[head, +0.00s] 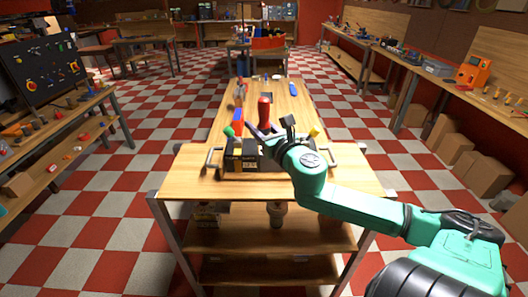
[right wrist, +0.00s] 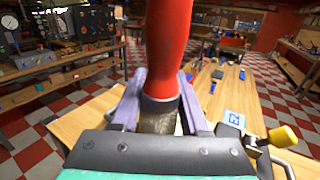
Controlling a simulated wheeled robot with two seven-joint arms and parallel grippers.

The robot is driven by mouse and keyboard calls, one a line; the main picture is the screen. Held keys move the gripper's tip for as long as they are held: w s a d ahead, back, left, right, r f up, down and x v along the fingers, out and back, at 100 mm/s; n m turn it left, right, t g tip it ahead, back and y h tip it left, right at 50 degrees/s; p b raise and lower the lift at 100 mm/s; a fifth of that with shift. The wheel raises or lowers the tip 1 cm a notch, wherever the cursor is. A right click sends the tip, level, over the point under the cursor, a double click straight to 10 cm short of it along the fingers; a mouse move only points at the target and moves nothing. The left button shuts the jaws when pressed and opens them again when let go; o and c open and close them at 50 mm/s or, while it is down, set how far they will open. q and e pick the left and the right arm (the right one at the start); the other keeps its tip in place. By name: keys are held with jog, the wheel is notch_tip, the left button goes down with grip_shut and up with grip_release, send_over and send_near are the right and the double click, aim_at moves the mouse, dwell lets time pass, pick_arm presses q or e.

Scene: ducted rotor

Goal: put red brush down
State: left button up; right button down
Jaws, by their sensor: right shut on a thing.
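The red brush (head: 265,110) stands upright over the near cart, its red handle pointing up. In the right wrist view the red brush (right wrist: 168,50) rises between the two purple fingers, with its grey-brown lower end between them. My right gripper (head: 260,134) is shut on the brush near its lower part; its fingers also show in the right wrist view (right wrist: 158,105). In the head view the gripper is over or just behind the black tool box (head: 229,161); the gap below is hidden. My left gripper is not in view.
The near wooden cart (head: 190,180) carries the tool box with blue, green and yellow-handled tools. Behind it a long wooden table (head: 285,115) holds scattered small items and has bare room. Workbenches (head: 50,150) line the left side, more the right.

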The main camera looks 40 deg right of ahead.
jog(key=f+b, duration=0.1)
jog(key=f, duration=0.3)
jog(key=f+b, duration=0.2)
jog(key=f, duration=0.3)
jog(key=f+b, duration=0.1)
jog(key=f, duration=0.4)
jog(key=shift+w+a+f, duration=0.15)
jog(key=shift+a, duration=0.2)
jog(key=shift+f+b, duration=0.35)
jog(key=shift+b, duration=0.05)
notch_tip(320, 180, down, 3)
jog(key=shift+a+b, duration=0.1)
jog(key=shift+b, duration=0.95)
jog(key=shift+f, duration=0.25)
jog(key=shift+c, duration=2.1)
grip_release()
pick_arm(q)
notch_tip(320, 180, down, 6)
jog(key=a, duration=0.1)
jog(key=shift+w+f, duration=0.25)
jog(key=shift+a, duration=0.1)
